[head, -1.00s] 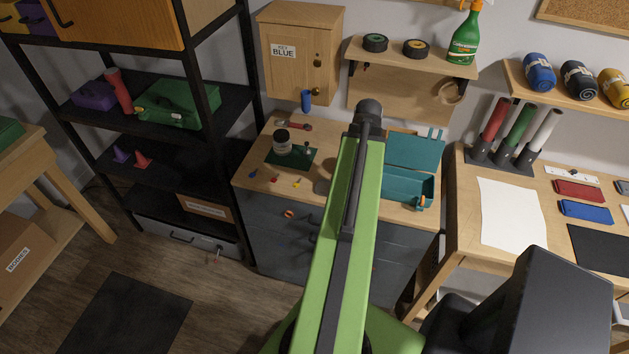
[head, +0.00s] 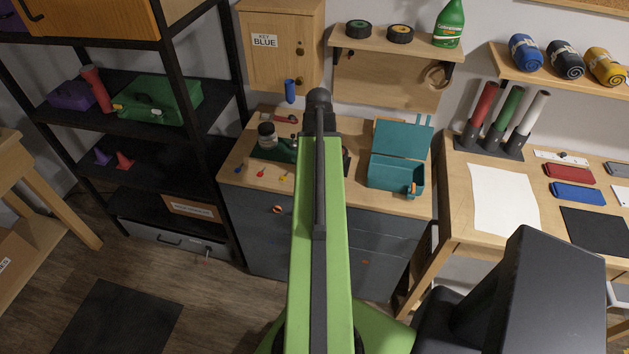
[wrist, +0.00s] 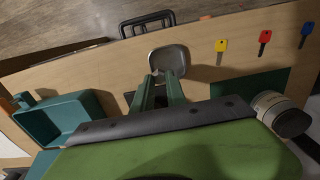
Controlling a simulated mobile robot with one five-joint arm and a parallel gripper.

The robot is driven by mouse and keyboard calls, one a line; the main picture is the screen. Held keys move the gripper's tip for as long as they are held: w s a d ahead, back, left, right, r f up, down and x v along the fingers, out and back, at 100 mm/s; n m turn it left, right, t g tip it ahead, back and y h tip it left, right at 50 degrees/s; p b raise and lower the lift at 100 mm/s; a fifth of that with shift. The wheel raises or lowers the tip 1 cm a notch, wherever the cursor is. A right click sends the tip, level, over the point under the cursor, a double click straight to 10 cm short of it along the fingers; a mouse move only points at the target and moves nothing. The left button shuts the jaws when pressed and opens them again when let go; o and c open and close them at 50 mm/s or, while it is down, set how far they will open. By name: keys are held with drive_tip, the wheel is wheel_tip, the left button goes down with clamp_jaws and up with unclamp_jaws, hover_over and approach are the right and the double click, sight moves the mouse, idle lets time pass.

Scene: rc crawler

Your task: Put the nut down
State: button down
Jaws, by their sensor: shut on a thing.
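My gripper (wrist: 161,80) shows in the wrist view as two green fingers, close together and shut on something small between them. I take this to be the nut, but its shape cannot be made out. The fingertips are at the near side of a small grey dish (wrist: 168,60) on the wooden bench top, overlapping its edge in the picture. I cannot tell how high above the dish they are. In the head view my own green arm hides the gripper, the dish and the nut.
A teal box (head: 396,174) with its lid open stands right of my arm; it shows in the wrist view too (wrist: 75,120). A shelf (head: 398,52) hangs above the bench.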

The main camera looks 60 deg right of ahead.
drive_tip(key=shift+w+a+f, duration=0.2)
drive_tip(key=shift+w+f, duration=0.3)
drive_tip(key=shift+w, duration=0.35)
wheel_tip(320, 180, down, 4)
drive_tip(key=b, duration=0.4)
drive_tip(key=shift+f+b, duration=0.2)
drive_tip(key=shift+b, duration=0.1)
drive_tip(key=shift+r, duration=0.25)
drive_tip(key=shift+f, duration=0.2)
drive_tip(key=c, duration=1.6)
unclamp_jaws()
drive_tip(key=shift+r, duration=0.1)
wheel_tip(320, 180, up, 12)
drive_tip(key=p, duration=1.2)
drive_tip(key=shift+r+p, duration=0.15)
drive_tip(key=shift+p, duration=0.15)
